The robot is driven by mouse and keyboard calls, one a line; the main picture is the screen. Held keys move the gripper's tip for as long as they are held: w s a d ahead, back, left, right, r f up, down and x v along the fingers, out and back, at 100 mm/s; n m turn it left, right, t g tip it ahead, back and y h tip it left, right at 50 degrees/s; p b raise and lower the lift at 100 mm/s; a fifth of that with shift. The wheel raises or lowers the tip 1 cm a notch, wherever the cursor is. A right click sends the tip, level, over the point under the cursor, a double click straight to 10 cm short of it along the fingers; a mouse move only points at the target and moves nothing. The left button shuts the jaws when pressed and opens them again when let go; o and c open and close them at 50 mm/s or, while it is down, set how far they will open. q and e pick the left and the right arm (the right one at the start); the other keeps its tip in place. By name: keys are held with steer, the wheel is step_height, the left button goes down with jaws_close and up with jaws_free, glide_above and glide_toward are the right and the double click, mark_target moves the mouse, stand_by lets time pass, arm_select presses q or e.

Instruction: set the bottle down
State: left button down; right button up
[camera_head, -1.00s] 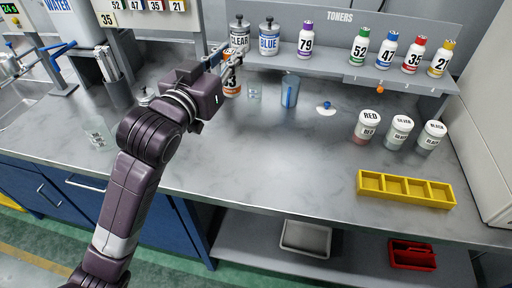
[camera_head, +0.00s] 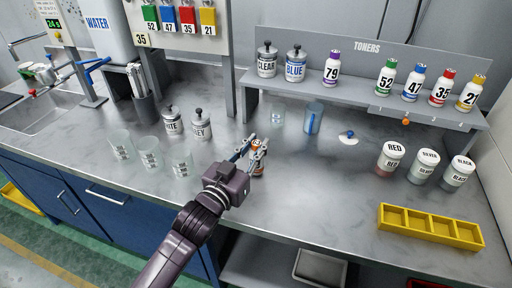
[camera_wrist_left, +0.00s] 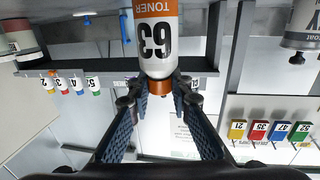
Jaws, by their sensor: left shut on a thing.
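The bottle (camera_head: 259,170) is a white toner bottle with an orange band and orange cap. In the left wrist view the bottle (camera_wrist_left: 156,42) shows the number 63 and appears upside down. My left gripper (camera_head: 256,148) is shut on it near the cap; its two fingers (camera_wrist_left: 158,88) sit on either side of the cap end. In the head view the bottle is upright over the counter (camera_head: 310,205), in front of the shelf. I cannot tell whether its base touches the counter. My right gripper is not in view.
The toner shelf (camera_head: 365,100) is behind. A yellow tray (camera_head: 431,228) lies right; the counter between is clear.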

arm_select(q)
steer(key=shift+f, duration=0.3)
steer(key=shift+f, duration=0.1)
steer(key=c, duration=1.8)
jaws_free()
steer(key=shift+o, duration=0.2)
steer(key=b+v, duration=0.1)
steer(key=v, duration=1.1)
